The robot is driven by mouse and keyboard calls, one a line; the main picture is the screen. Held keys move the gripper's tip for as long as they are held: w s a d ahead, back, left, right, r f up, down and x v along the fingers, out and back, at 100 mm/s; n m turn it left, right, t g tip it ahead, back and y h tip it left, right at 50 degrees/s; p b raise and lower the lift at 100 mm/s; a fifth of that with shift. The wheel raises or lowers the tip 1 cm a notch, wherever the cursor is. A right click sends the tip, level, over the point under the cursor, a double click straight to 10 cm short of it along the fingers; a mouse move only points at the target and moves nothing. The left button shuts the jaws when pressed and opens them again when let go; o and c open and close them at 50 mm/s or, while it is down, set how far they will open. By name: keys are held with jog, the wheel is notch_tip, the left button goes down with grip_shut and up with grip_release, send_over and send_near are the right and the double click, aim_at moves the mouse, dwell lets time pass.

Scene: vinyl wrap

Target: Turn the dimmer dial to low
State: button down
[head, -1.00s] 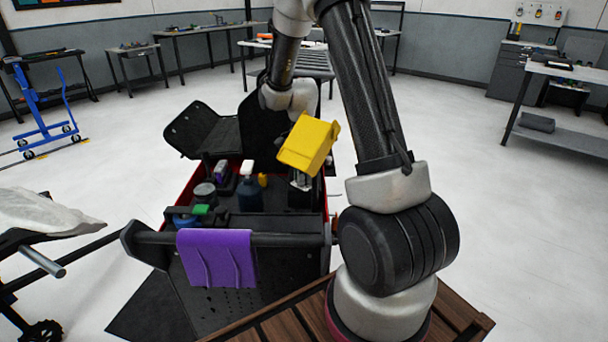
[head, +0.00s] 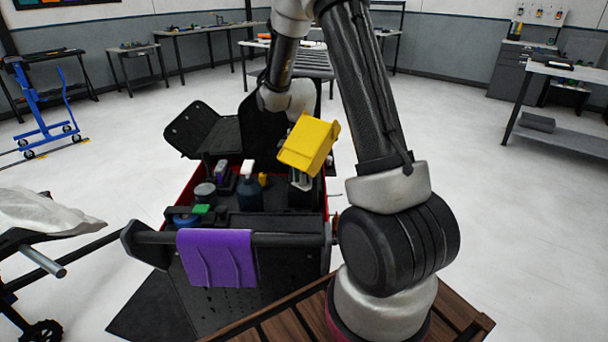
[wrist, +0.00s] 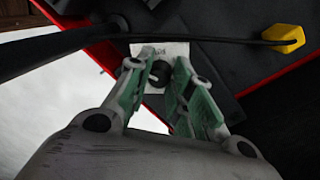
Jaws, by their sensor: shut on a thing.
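The dimmer dial (wrist: 159,74) is a small round black knob with a pale mark, on a white plate (wrist: 160,50) with small dark lettering. My gripper (wrist: 160,80) has its two green-padded fingers on either side of the knob and is shut on it. The lettering is too small to read, so the dial's setting is unclear. In the head view my gripper (head: 301,181) reaches down at the right side of the open cart, below a yellow block; the dial is hidden there.
The cart's front bar (head: 282,240) carries a purple cloth (head: 216,258). Bottles and jars, including a dark spray bottle (head: 249,190), stand left of my gripper. In the wrist view a black rod with a yellow end (wrist: 285,38) crosses just beyond the dial.

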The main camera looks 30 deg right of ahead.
jog(key=c, duration=1.5)
grip_release()
